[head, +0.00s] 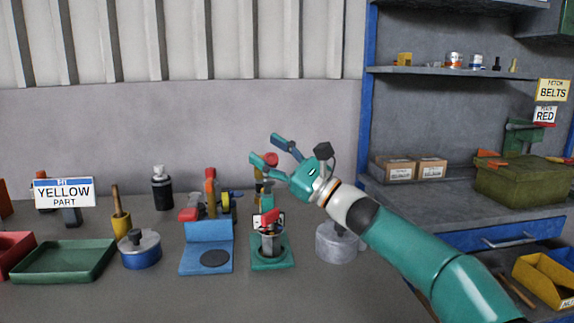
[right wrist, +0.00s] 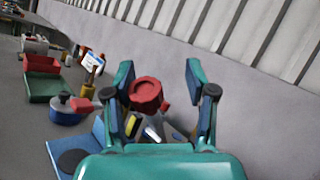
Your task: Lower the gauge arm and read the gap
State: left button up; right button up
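The gauge stand has a teal base (head: 271,264) on the bench. A grey cylindrical part stands on the base, with a red piece and a small white-faced plate (head: 258,221) at its top. A post rises behind it to a red knob (head: 270,159). My right gripper (head: 267,149) is open around the height of this knob, its fingers pointing left. In the right wrist view, a round red knob (right wrist: 146,93) shows between the two spread fingers; I cannot tell whether either finger touches it. My left gripper is not in view.
Left of the stand are a blue block (head: 207,240) with a dark disc, a blue round pot (head: 139,250) and a green tray (head: 63,261). A grey round pot (head: 338,243) stands right, under my arm. A yellow-part sign (head: 64,192) stands at left.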

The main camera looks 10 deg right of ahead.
jog(key=v, duration=1.2)
